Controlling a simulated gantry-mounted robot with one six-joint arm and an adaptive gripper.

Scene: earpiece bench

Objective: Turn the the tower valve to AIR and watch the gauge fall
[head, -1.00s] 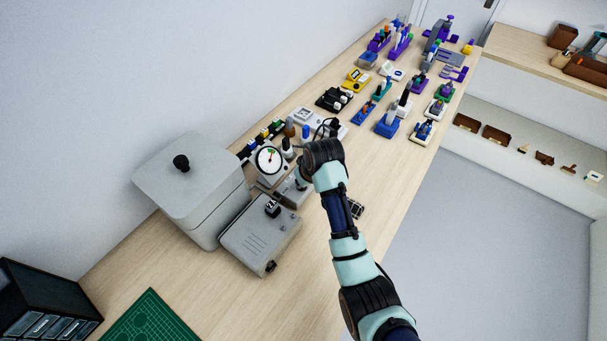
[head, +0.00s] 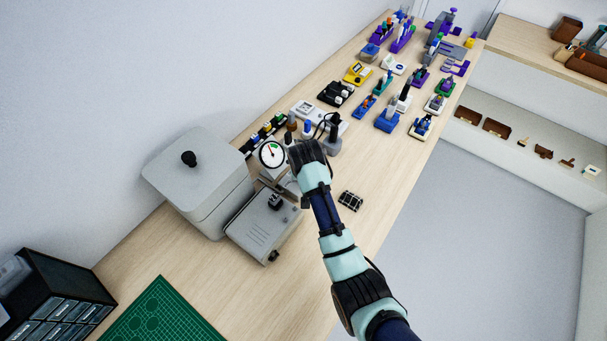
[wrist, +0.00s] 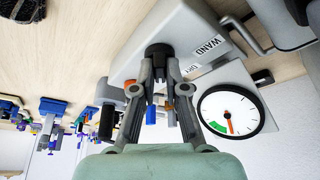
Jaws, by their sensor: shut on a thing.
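The tower unit is a grey box (wrist: 185,38) with WAND and DRY labels. A dark valve knob (wrist: 158,50) sits on its face in the wrist view. My gripper (wrist: 159,62) is shut on this knob, one finger on each side. The round white gauge (wrist: 231,112) is right beside my gripper. It has a green band, and its red-orange needle points down in the picture, at the edge of the green. The gauge also shows in the head view (head: 271,153), just left of my wrist. There my arm hides the gripper and the knob.
A large grey lidded box (head: 200,178) and a flat grey unit (head: 262,228) stand beside the tower. A dark gridded tray (head: 350,201) lies right of my arm. Several colourful fixtures fill the far bench. The green mat (head: 165,315) is at the near end.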

